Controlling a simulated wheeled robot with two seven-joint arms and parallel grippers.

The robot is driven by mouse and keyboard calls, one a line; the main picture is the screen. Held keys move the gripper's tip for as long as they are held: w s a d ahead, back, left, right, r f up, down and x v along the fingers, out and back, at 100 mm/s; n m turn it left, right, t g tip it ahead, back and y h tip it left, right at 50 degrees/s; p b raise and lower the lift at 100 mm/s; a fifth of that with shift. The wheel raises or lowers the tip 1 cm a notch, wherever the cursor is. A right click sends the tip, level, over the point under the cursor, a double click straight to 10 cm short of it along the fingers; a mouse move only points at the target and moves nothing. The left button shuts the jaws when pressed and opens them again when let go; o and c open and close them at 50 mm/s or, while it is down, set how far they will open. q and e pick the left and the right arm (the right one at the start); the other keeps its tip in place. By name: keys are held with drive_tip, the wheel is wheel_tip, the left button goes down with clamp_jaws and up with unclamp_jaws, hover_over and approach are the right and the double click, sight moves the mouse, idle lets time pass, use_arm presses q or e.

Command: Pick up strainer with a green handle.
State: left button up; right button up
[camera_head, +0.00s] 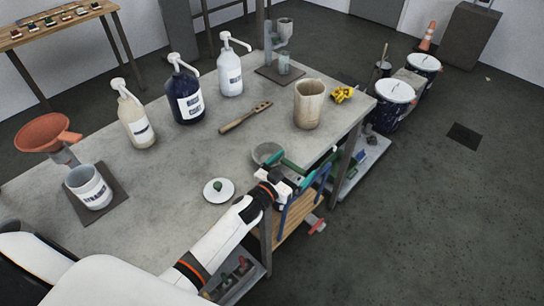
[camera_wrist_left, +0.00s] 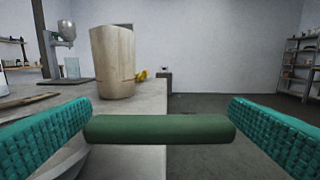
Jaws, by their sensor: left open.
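The strainer (camera_head: 267,153) has a grey bowl and lies near the right edge of the grey table. Its dark green handle (camera_wrist_left: 160,129) runs level across the left wrist view, between the two teal finger pads. My left gripper (camera_head: 308,170) is open at the strainer, with a finger towards each end of the handle; it also shows in the left wrist view (camera_wrist_left: 160,125). Part of the bowl shows at the lower left of the left wrist view, partly hidden by a finger. I cannot tell whether a finger touches the handle. My right gripper is not in view.
A tan cup (camera_head: 308,105) and yellow item (camera_head: 343,94) stand beyond the strainer. Pump bottles (camera_head: 187,95) and a wooden tool (camera_head: 245,117) are further back. Beyond the table's right edge is open floor (camera_head: 440,190).

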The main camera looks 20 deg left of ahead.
use_arm(q)
drive_tip(key=shift+c, duration=0.3)
drive_tip(key=c, duration=0.9)
drive_tip(key=shift+r, duration=0.15)
